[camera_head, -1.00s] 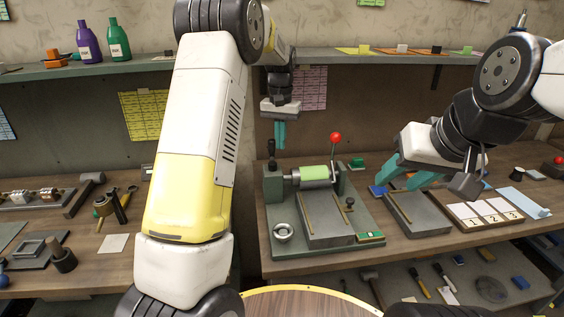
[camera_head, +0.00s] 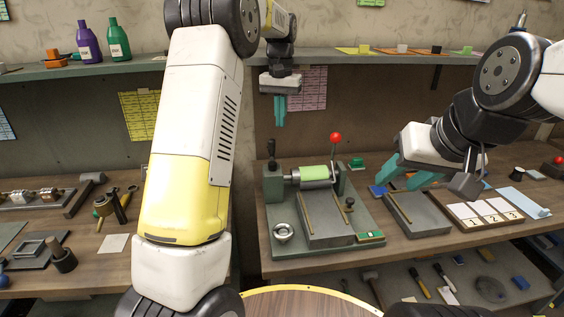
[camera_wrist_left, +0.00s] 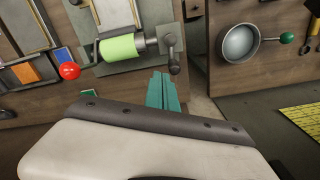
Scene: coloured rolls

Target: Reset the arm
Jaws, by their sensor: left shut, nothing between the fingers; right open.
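My left gripper (camera_head: 280,110) hangs in the air near the shelf, above and behind the roll machine, with its teal fingers together and empty. Its shut fingers also show in the left wrist view (camera_wrist_left: 163,92). The green roll (camera_head: 314,173) sits on the spindle of the grey-green machine (camera_head: 280,241); it shows in the left wrist view too (camera_wrist_left: 118,48). A red ball knob (camera_head: 335,137) tops the machine's lever. My right gripper (camera_head: 405,178) is open and empty over the bench, above a grey block (camera_head: 417,212) right of the machine.
A wooden tray with numbered white cards (camera_head: 490,211) lies at the right of the bench. A shelf (camera_head: 400,57) runs along the wall, with purple (camera_head: 89,43) and green (camera_head: 119,42) bottles at left. Hand tools lie on the left bench. A gap separates the two benches.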

